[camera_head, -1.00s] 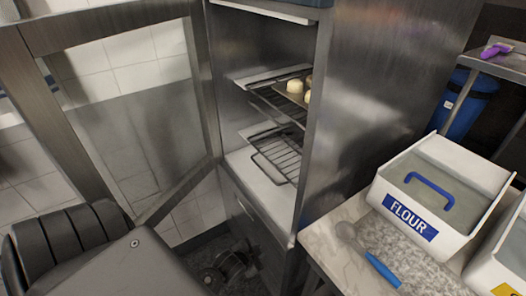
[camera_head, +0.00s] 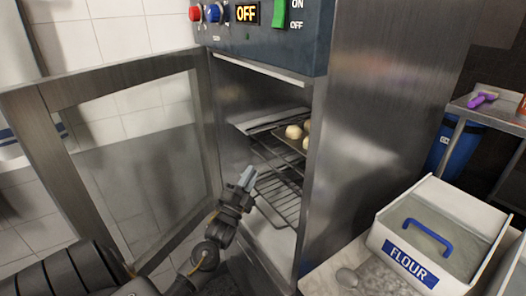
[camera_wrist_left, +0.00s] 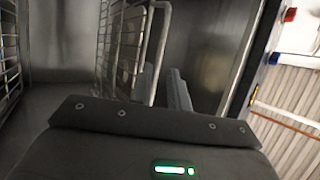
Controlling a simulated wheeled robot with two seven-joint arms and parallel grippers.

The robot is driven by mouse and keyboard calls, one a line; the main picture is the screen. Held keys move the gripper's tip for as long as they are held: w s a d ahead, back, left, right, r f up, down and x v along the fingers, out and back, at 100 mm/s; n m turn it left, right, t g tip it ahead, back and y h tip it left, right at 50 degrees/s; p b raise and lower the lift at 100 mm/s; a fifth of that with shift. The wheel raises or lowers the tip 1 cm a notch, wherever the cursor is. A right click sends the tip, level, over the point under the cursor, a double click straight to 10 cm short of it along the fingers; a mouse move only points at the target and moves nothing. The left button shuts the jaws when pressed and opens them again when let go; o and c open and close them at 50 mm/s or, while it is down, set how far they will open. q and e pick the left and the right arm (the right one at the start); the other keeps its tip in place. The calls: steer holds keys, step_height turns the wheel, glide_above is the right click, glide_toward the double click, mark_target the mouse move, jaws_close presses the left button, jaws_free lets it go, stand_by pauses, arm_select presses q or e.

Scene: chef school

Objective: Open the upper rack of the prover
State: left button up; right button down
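The prover is a tall steel cabinet (camera_head: 390,120) with its glazed door (camera_head: 22,130) swung open to the left. Inside, the upper wire rack (camera_head: 268,150) has a tray of pale dough balls (camera_head: 294,132) on it. A lower wire rack (camera_head: 285,207) is below. My left gripper (camera_head: 249,177) is at the cabinet opening, by the front of the racks. In the left wrist view the fingers (camera_wrist_left: 160,88) stand apart, with the upper rack's front wire (camera_wrist_left: 165,30) seeming to run between them. I cannot tell whether they touch it. My right gripper is not in view.
A control panel (camera_head: 262,38) with an OFF display and red and blue knobs is above the opening. A white flour bin (camera_head: 440,215) with a blue handle stands on the counter at the right. The open door is close to my left arm.

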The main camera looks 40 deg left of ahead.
arm_select(q)
steer(key=p+x, duration=0.3)
steer(key=x, duration=0.6)
steer(key=shift+w, duration=0.2)
jaws_close()
